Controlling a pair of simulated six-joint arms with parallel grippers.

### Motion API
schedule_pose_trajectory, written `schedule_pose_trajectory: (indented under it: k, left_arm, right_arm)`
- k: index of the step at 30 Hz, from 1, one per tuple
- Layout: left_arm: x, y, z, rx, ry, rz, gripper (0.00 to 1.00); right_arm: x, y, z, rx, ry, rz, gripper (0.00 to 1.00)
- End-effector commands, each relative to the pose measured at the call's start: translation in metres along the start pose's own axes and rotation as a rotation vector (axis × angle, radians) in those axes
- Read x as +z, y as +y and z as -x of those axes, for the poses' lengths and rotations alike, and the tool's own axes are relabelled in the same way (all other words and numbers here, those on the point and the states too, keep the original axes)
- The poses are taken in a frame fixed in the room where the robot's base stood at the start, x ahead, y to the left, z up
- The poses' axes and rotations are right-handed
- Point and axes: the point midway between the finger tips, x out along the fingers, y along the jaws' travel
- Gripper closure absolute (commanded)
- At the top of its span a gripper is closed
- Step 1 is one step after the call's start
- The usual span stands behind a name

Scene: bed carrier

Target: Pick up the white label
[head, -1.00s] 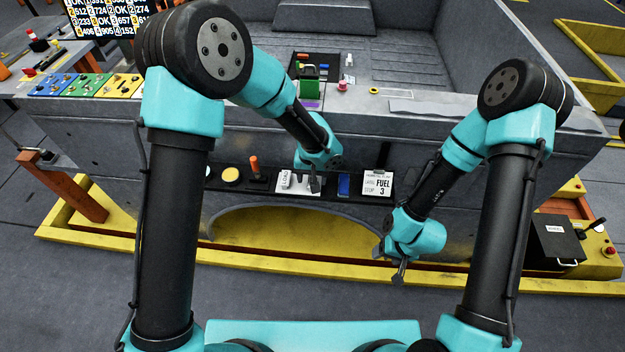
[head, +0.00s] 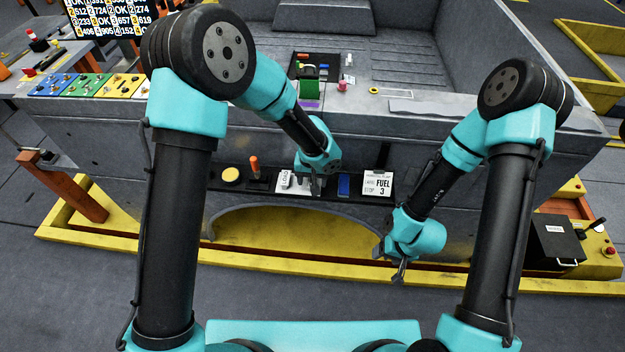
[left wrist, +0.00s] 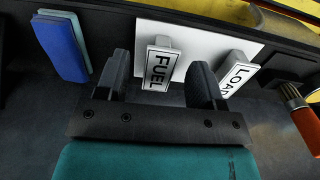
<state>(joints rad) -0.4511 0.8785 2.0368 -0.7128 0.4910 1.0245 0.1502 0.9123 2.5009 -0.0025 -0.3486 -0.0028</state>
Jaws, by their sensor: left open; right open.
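A white label reading FUEL (left wrist: 159,62) lies on a white plate (left wrist: 190,40) in the left wrist view. A second white label reading LOAD (left wrist: 237,78) lies to its right on the same plate. In the head view the LOAD label (head: 285,179) shows on the dark shelf, and the FUEL label is hidden behind my gripper. My left gripper (head: 316,187) is open, with one finger on each side of the FUEL label in the left wrist view. Contact cannot be told. My right gripper (head: 400,270) is open and empty, low in front of the yellow frame.
The grey carrier wall (head: 420,160) rises behind. A yellow frame (head: 300,267) runs below.

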Motion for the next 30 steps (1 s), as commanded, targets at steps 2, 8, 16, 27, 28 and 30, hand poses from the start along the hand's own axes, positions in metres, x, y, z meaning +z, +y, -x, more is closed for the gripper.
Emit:
schedule_pose_trajectory:
  k: [2,8,16,27,28,30]
  left_arm:
    - [0.0001,-0.0001,-0.0011,0.000,0.000,0.000,0.38]
    - [0.0001,-0.0001,-0.0022,0.000,0.000,0.000,0.38]
    - [0.0000,-0.0001,-0.0021,0.000,0.000,0.001,0.46]
    - [0.0000,0.0000,-0.0020,0.000,0.000,0.001,0.81]
    - [0.0000,0.0000,-0.0020,0.000,0.000,0.001,0.84]
    - [0.0000,0.0000,-0.0020,0.000,0.000,0.001,0.87]
  right_arm:
    - [0.0000,0.0000,0.0000,0.000,0.000,0.000,0.37]
    - [0.0000,0.0000,0.0000,0.000,0.000,0.000,0.37]
    - [0.0000,0.0000,0.0000,0.000,0.000,0.000,0.37]
    - [0.0000,0.0000,0.0000,0.000,0.000,0.000,0.37]
    - [0.0000,0.0000,0.0000,0.000,0.000,0.000,0.37]
    - [0.0000,0.0000,0.0000,0.000,0.000,0.000,0.37]
